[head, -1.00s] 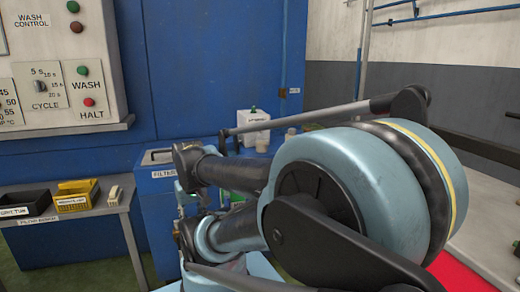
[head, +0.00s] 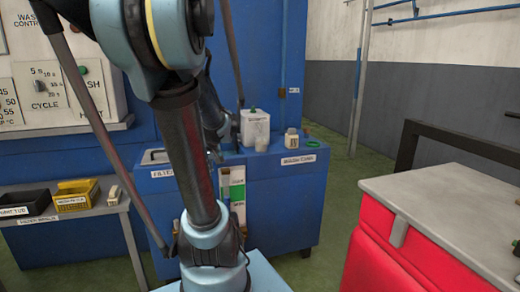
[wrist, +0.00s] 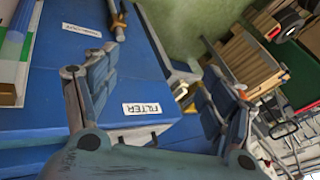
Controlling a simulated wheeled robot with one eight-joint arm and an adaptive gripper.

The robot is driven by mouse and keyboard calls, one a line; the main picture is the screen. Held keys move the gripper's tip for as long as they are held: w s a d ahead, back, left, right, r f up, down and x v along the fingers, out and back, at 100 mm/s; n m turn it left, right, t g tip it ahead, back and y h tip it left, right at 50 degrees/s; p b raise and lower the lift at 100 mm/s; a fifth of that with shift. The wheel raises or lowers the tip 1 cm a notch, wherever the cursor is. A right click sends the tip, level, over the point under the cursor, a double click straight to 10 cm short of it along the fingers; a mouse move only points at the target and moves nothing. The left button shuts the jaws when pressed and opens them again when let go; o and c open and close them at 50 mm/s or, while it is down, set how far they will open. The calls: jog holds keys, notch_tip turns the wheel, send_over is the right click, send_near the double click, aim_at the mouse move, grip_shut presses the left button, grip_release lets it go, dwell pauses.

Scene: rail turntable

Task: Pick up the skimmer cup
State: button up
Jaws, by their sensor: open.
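No cup is clearly identifiable as the skimmer cup. A small pale cup-like item (head: 261,145) stands on the blue cabinet (head: 285,205), in front of a white canister (head: 255,127) in the head view. A small white bottle (head: 291,138) stands to its right. My gripper (wrist: 150,88) is open and empty in the wrist view, its fingers spread over the blue cabinet's filter end. The filter label (wrist: 142,108) shows between the fingers. In the head view my arm hides most of the gripper, near the filter end.
A green ring (head: 313,146) lies right of the bottle. A side bench (head: 75,220) at left holds a black tub (head: 27,205), a yellow tub (head: 75,195) and a pale block (head: 114,195). A red cabinet with a grey top (head: 450,205) stands at right. Green floor lies between the cabinets.

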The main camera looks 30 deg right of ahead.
jog(key=w+d+r+t+y, duration=0.25)
jog(key=w+d, duration=0.45)
jog(key=d, duration=0.5)
jog(key=n+t+h, duration=0.2)
jog(key=n+t, duration=0.1)
jog(key=t, duration=0.7)
send_near(266, 147)
jog(key=shift+x, duration=5.45)
jog(key=shift+f, duration=0.1)
jog(key=c, duration=1.1)
